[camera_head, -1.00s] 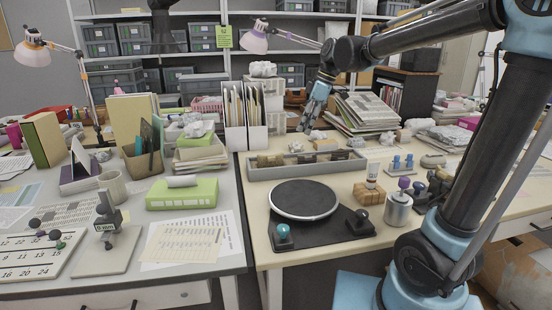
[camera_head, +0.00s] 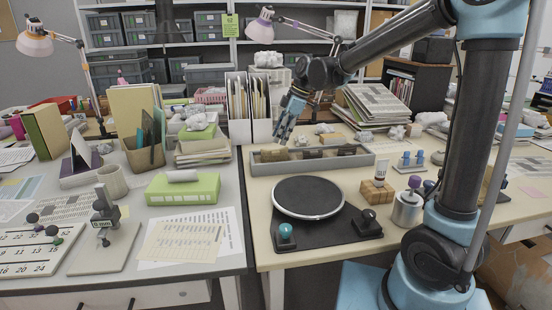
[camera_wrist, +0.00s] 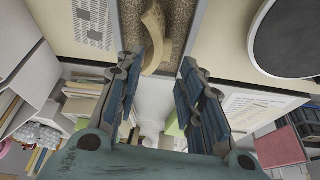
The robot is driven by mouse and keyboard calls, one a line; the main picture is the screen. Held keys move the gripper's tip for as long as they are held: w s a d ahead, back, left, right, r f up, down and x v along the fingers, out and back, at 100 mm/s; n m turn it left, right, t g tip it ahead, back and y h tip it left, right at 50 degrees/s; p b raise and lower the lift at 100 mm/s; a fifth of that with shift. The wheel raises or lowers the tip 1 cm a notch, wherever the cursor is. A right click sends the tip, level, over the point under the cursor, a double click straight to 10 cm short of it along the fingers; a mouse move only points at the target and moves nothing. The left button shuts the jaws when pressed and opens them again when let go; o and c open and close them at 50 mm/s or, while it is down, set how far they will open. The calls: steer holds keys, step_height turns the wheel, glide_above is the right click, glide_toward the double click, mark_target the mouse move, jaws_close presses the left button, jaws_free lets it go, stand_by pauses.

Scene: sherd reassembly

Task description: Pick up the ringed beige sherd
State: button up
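A curved beige sherd (camera_wrist: 154,38) lies on the grainy bed of a grey tray (camera_wrist: 200,25) in the wrist view, partly cut off by the top edge. I cannot make out a ring on it. In the head view, the long grey tray (camera_head: 262,170) holds a tan sherd (camera_head: 273,155) at its left end and darker pieces to the right. My gripper (camera_head: 281,138) hangs above the tray's left part, apart from it. In the wrist view my gripper (camera_wrist: 160,62) is open and empty, its two fingers spread on either side of the sherd's near end.
A round dark turntable (camera_head: 308,197) stands in front of the tray. A file holder (camera_head: 240,130) stands close behind the tray's left end, near my gripper. A wooden block (camera_head: 376,193) and a metal pot (camera_head: 407,208) stand to the right.

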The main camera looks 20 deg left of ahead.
mark_target(274, 151)
steer(key=shift+x, duration=3.65)
steer(key=shift+c, duration=0.2)
steer(key=c, duration=0.5)
